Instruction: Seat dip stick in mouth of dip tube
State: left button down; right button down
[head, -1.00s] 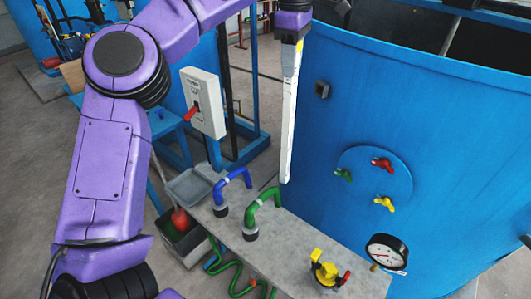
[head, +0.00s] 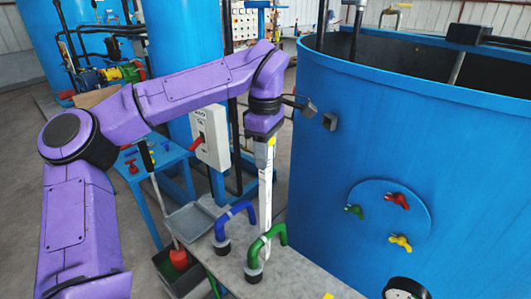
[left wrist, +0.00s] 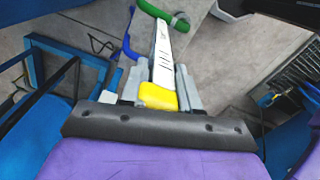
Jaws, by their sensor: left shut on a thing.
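The dip stick is a flat white strip (head: 265,185) with a yellow top, hanging near upright. My left gripper (head: 266,140) is shut on its yellow top. The left wrist view shows the yellow grip (left wrist: 158,97) between the two grey fingers (left wrist: 160,88), with the white strip reaching away toward a green pipe. In the head view the lower end of the stick is at the green bent pipe (head: 268,240); whether it touches the pipe I cannot tell. No dip tube mouth can be made out for certain. My right gripper is not in view.
A blue bent pipe (head: 233,215) stands left of the green one on the grey bench (head: 300,278). The large blue tank (head: 350,130) is close on the right. A switch box (head: 211,135) and a grey tray (head: 190,220) are to the left.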

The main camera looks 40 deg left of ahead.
pick_arm(q)
jog(key=shift+s, duration=0.15)
jog(key=c, duration=1.2)
grip_release()
jog(key=o, duration=0.4)
jog(key=shift+f, duration=0.1)
